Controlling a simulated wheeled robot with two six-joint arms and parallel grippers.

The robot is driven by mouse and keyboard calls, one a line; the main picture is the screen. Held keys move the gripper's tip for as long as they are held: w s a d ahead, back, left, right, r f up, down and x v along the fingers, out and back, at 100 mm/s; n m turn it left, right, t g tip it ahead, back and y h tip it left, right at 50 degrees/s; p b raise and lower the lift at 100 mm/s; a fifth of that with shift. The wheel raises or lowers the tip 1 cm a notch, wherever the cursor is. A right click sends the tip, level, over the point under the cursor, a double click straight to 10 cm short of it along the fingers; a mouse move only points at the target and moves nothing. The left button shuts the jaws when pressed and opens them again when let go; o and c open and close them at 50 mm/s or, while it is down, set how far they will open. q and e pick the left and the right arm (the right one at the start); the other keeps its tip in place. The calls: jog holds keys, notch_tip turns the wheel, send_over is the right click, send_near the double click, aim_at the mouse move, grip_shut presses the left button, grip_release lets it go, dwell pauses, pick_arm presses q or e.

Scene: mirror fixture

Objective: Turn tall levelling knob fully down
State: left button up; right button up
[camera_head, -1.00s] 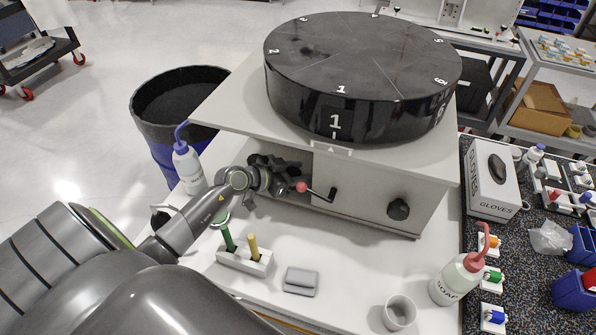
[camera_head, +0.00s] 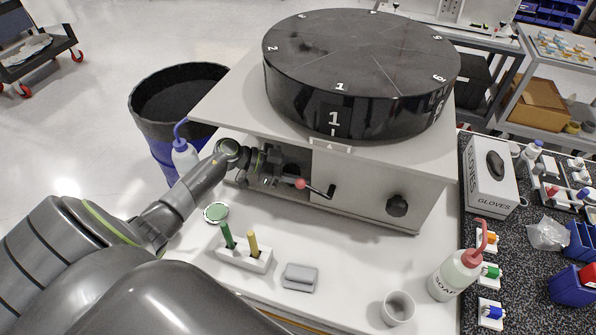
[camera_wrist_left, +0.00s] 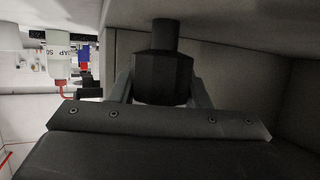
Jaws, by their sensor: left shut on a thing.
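My left gripper (camera_head: 268,166) reaches into the open recess at the left of the white cabinet, under its overhanging top. In the left wrist view, a dark faceted knob (camera_wrist_left: 163,78) on a thick dark stem sits between the gripper's two grey fingers, which are shut on it. The stem runs up from the knob toward the surface above. In the head view I cannot make out the knob apart from the dark gripper and the shade. My right gripper is not in view.
A crank with a red ball (camera_head: 300,184) stands close to the right of the gripper. A black star-shaped knob (camera_head: 397,206) is on the cabinet front. The black turntable (camera_head: 362,70) is above.

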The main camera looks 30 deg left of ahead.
aim_at(288, 169)
pick_arm(q)
jog(key=shift+g, duration=0.3)
jog(key=o, duration=0.7)
jog(key=shift+s, duration=0.1)
jog(key=shift+a, duration=0.1)
jog(key=shift+s+a+r+p, duration=0.2)
jog(key=shift+a+r+p, duration=0.05)
jog(key=shift+a+p, duration=0.1)
jog(key=p+v, duration=0.2)
jog(key=v, duration=0.3)
jog(key=shift+s+a, duration=0.1)
jog(key=shift+s+a+r+p, duration=0.15)
jog(key=shift+s+a+p, duration=0.25)
jog(key=shift+a, duration=0.1)
jog(key=shift+w, duration=0.1)
